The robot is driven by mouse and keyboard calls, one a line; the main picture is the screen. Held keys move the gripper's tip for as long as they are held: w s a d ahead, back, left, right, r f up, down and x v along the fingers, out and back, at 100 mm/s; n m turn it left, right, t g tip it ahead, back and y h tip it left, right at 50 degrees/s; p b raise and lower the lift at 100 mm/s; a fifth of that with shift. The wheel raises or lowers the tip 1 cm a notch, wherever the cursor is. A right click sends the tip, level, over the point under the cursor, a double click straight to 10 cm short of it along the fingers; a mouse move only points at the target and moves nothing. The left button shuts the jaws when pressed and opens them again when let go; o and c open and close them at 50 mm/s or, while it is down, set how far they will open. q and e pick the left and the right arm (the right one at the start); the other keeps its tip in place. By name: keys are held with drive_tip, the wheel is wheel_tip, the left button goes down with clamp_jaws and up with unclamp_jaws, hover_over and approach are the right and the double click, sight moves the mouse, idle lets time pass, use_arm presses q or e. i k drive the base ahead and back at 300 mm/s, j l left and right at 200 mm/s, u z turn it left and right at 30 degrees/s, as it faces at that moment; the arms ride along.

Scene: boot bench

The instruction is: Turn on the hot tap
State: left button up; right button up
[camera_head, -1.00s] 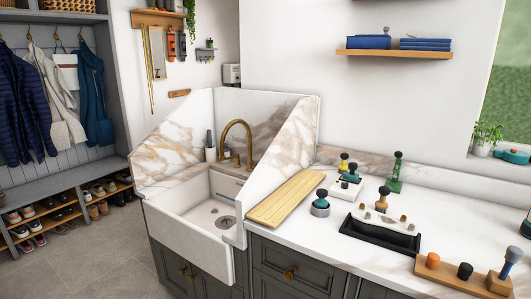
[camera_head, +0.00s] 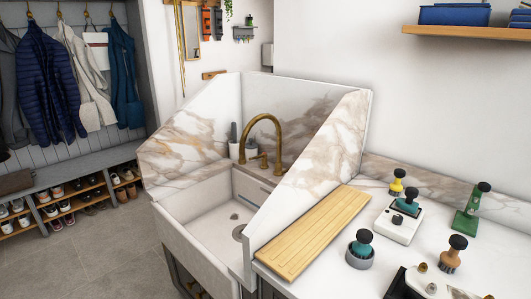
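The brass tap (camera_head: 279,137) has a tall curved spout and stands at the back of the white sink (camera_head: 198,238). A small brass handle (camera_head: 262,159) shows at its base. I cannot tell which handle is hot, and I see no clear running water. Neither of my grippers is in view.
Marble splash panels (camera_head: 325,150) rise around the sink. A wooden board (camera_head: 315,233) lies on the counter to its right. Several brushes, including a green one (camera_head: 472,208), stand farther right. A shoe bench (camera_head: 75,178) is at the left, with open floor (camera_head: 95,260) before it.

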sight(264, 154)
drive_tip(key=z, duration=0.6)
drive_tip(key=i+j+z, duration=0.1)
drive_tip(key=j+z, duration=0.25)
drive_tip(key=i+j+z, duration=0.1)
drive_tip(key=j+z, duration=0.25)
drive_tip(key=j, duration=0.2)
drive_tip(key=j+z, duration=0.25)
drive_tip(key=j, duration=0.6)
drive_tip(key=k+j, duration=0.1)
drive_tip(key=j, duration=0.85)
drive_tip(key=i+z, duration=0.05)
